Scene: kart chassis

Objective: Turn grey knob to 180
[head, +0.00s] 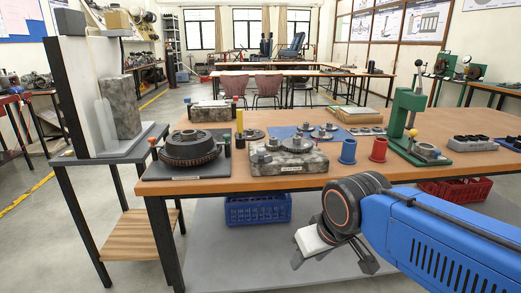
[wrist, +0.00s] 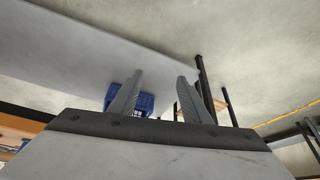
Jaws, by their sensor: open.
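No knob can be picked out for certain as the grey one. A speckled grey block (head: 289,160) near the front edge of the table carries small grey round parts (head: 262,157) on top and a label too small to read. A dark round turntable (head: 188,148) sits on a dark plate to its left, with an orange-tipped lever (head: 153,142). My gripper (head: 308,247) is in front of the table and below its top, apart from everything on it. In the wrist view my gripper (wrist: 158,88) is open, with two grey fingers apart and nothing held between them.
A blue crate (head: 258,210) stands under the wooden table (head: 350,185), with a red crate (head: 465,190) to the right. Blue (head: 348,152) and red (head: 379,150) cups and a green press (head: 408,115) stand on top. A side stand (head: 110,155) is at left.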

